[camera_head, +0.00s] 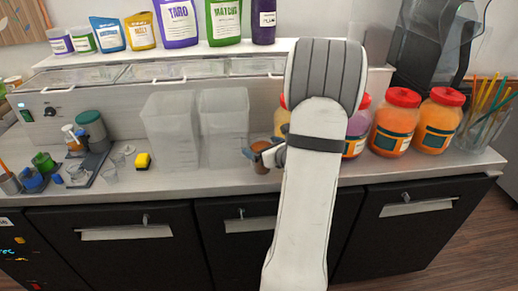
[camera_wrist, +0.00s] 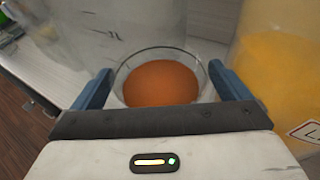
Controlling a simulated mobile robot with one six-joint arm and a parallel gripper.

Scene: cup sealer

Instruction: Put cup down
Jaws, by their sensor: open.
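The cup (camera_wrist: 160,82) is clear with an orange-brown drink inside. In the wrist view it stands between the two blue fingers of my gripper (camera_wrist: 160,92), with a small gap visible on the right side. In the head view my gripper (camera_head: 264,154) is at the counter's front, right of the clear bins, and my arm hides part of it. My gripper is open around the cup. Whether the cup's base touches the counter is hard to see.
Two clear bins (camera_head: 198,128) stand left of my gripper. Orange jars with red lids (camera_head: 398,122) stand to the right. A yellow object (camera_head: 143,161) and small clear cups (camera_head: 108,173) lie further left. The counter front (camera_head: 208,183) is clear between the bins and the edge.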

